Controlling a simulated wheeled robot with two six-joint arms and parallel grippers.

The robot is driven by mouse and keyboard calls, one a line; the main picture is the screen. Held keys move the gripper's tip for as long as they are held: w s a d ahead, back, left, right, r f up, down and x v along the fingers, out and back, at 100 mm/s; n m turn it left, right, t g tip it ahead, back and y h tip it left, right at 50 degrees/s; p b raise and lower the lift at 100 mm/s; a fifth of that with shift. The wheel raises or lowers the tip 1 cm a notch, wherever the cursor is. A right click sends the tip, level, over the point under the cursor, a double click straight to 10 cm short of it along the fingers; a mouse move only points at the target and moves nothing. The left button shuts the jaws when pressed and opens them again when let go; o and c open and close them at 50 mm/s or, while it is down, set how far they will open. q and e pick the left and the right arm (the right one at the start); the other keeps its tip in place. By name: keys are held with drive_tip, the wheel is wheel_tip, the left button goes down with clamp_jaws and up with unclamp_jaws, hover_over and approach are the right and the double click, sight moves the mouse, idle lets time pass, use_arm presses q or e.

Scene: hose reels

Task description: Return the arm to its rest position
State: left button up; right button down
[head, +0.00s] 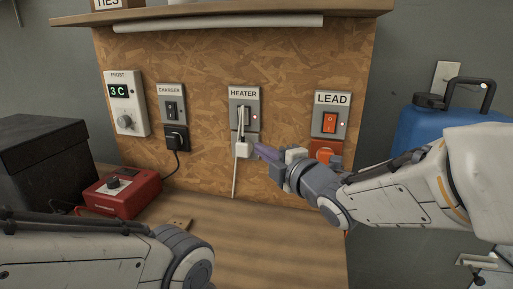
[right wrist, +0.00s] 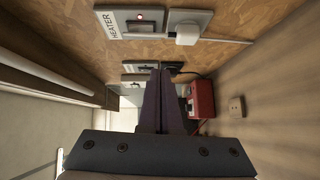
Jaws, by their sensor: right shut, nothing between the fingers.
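My right gripper (head: 262,151) is in the middle of the head view, in front of the chipboard panel. It is shut and empty, just right of the white plug under the heater switch (head: 243,108). Its closed fingers also show in the right wrist view (right wrist: 160,100), pointing along the panel. The heater switch plate (right wrist: 137,22) is at the top of that view, with the white plug (right wrist: 187,33) beside it. My left arm shows at the lower left of the head view, but its gripper is out of the picture.
The lead switch (head: 330,119) with an orange plug (head: 324,150) is behind my right arm. A charger switch (head: 171,106), a frost dial (head: 125,110) and a red box (head: 122,194) are to the left. A shelf (head: 220,14) overhangs above. The bench (head: 270,235) is mostly clear.

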drive_tip(key=s+a+f+m+g+h+p, duration=0.2)
drive_tip(key=s+f+m+g+h+p, duration=0.2)
drive_tip(key=s+f+m+g+p, duration=0.45)
drive_tip(key=s+d+f+m+g+h+p, duration=0.1)
drive_tip(key=s+m+g, duration=0.6)
drive_tip(key=s, duration=1.4)
drive_tip(key=shift+d+h+p, duration=0.35)
drive_tip(key=shift+h+p, duration=0.35)
drive_tip(key=shift+h, duration=0.2)
